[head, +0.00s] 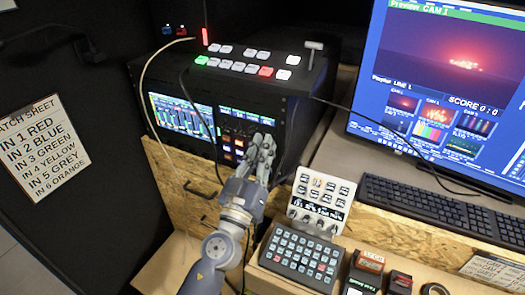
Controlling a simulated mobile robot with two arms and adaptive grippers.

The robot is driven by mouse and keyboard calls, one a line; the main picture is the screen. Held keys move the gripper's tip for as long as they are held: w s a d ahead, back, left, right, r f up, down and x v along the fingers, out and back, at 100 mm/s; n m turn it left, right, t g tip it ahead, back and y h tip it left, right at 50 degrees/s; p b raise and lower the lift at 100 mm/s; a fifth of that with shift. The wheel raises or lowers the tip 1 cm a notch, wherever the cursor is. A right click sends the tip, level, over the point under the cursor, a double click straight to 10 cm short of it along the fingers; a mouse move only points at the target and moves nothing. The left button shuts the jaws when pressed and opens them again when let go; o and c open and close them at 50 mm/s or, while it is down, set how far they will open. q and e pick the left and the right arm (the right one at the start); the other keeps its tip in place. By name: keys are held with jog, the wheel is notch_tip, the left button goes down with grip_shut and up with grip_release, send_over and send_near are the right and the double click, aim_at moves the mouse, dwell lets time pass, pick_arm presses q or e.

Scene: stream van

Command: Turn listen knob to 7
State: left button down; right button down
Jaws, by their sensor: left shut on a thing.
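My left gripper (265,142) reaches up to the front of the black equipment rack (285,110), at the right end of its panel. Its fingers are shut on what appears to be the listen knob, which they hide. The knob's pointer and number marks cannot be read here. Left of the fingers, the panel (232,140) shows small screens and orange-lit buttons. My right gripper is not in view.
A white control box with small knobs (320,198) and a dark keypad (301,258) stand right of my arm. A monitor (440,90) and keyboard (435,208) are farther right. A pale cable (148,110) hangs left of the rack.

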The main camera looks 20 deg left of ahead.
pick_arm(q)
jog(key=shift+a+r+m+g+h, duration=0.15)
jog(key=shift+m+h, duration=0.6)
jog(key=shift+m, duration=0.7)
jog(key=shift+a+f+m+g+h, duration=0.1)
jog(key=shift+m+h, duration=0.7)
jog(key=shift+m, duration=0.6)
jog(key=shift+a+r+m+g+h, duration=0.15)
jog(key=shift+m+h, duration=0.6)
jog(key=shift+m, duration=0.7)
jog(key=shift+d, duration=0.1)
jog(key=c, duration=1.9)
grip_release()
jog(key=shift+w, duration=0.1)
jog(key=shift+w+f, duration=0.1)
jog(key=shift+f, duration=0.05)
jog(key=v, duration=1.2)
